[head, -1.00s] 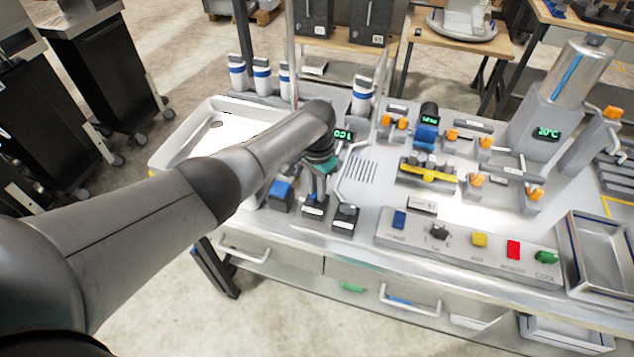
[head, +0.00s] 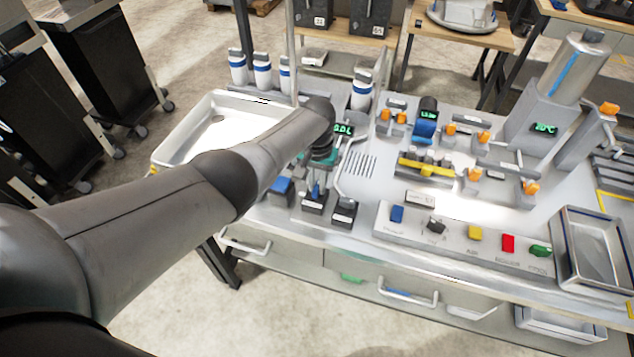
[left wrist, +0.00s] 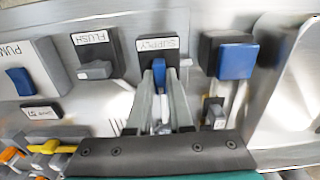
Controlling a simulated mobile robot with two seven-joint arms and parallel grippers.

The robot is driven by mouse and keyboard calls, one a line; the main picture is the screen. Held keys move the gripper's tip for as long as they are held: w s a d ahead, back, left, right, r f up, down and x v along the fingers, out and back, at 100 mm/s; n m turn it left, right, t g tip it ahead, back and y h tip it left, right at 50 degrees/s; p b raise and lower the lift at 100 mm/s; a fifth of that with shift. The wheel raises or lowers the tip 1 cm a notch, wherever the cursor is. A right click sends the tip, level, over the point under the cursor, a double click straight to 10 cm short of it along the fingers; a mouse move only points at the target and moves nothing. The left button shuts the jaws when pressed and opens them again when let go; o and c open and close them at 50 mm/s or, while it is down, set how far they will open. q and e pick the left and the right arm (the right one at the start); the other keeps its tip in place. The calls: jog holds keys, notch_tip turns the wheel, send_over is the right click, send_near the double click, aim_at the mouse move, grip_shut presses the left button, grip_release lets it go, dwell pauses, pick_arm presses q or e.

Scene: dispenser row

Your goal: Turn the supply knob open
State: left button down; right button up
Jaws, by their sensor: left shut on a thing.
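The supply knob is a blue lever on a dark box labelled SUPPLY (left wrist: 156,45). In the left wrist view the blue lever (left wrist: 159,73) sits between my left gripper's (left wrist: 160,78) two narrow grey fingers, which are shut on it. In the head view my left gripper (head: 317,183) reaches down onto the supply box (head: 312,204) at the bench's front left. The fingers hide part of the lever there. My right gripper is in neither view.
The FLUSH box (left wrist: 92,50) with a grey lever stands next to the supply box. A blue-topped block (left wrist: 236,60) is on its other side. A white tray (head: 165,155) lies behind my arm. A button panel (head: 455,241) is to the right.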

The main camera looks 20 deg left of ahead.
pick_arm(q)
jog(key=shift+w+r, duration=0.1)
jog(key=c, duration=0.8)
grip_release()
jog(key=shift+r+p, duration=0.35)
jog(key=shift+r, duration=0.15)
notch_tip(320, 180, up, 7)
jog(key=p, duration=0.2)
jog(key=shift+r+p, duration=0.1)
jog(key=shift+p, duration=0.2)
notch_tip(320, 180, up, 7)
send_over(317, 186)
jog(key=shift+d, duration=0.1)
